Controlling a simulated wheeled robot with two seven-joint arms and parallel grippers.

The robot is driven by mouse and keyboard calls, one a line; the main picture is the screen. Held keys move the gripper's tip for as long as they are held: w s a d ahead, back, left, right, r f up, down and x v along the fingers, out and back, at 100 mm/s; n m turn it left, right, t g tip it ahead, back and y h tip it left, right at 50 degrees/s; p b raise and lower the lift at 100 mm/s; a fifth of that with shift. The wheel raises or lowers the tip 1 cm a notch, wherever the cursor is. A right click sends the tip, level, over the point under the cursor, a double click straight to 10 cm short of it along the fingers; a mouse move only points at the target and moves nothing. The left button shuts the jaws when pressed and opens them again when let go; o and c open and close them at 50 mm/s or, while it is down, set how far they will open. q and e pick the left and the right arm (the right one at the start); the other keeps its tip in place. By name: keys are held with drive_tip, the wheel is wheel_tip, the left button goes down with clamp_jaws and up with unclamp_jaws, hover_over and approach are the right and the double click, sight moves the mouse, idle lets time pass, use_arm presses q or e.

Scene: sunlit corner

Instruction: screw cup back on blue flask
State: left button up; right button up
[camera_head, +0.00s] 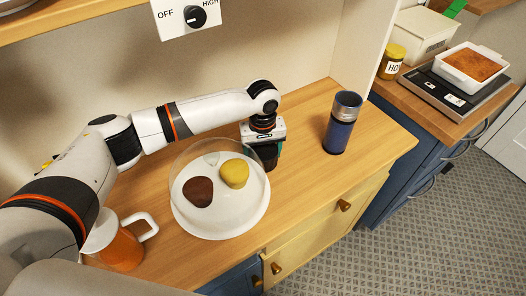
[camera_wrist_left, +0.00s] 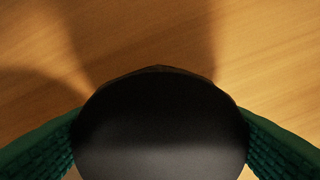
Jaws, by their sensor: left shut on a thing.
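The blue flask (camera_head: 338,135) stands upright on the wooden counter, right of my left gripper and apart from it. Its top has a grey metallic band. My left gripper (camera_head: 268,160) points down at the counter behind the glass-domed plate. It is shut on a dark round thing, which fills the lower middle of the left wrist view as a black disc (camera_wrist_left: 160,125) between the green finger pads. I cannot tell for sure whether this is the cup. My right gripper is not in view.
A white plate (camera_head: 222,232) under a clear dome holds a brown and a yellow lump. An orange jug (camera_head: 118,250) with a white handle stands at the front left. The counter (camera_head: 300,165) is clear between gripper and flask. A scale with a baking dish (camera_head: 455,72) is farther right.

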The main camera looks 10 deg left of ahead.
sight(263, 147)
use_arm(q)
wheel_tip(263, 147, up, 10)
drive_tip(key=shift+r+b, duration=0.1)
drive_tip(key=shift+b, duration=0.4)
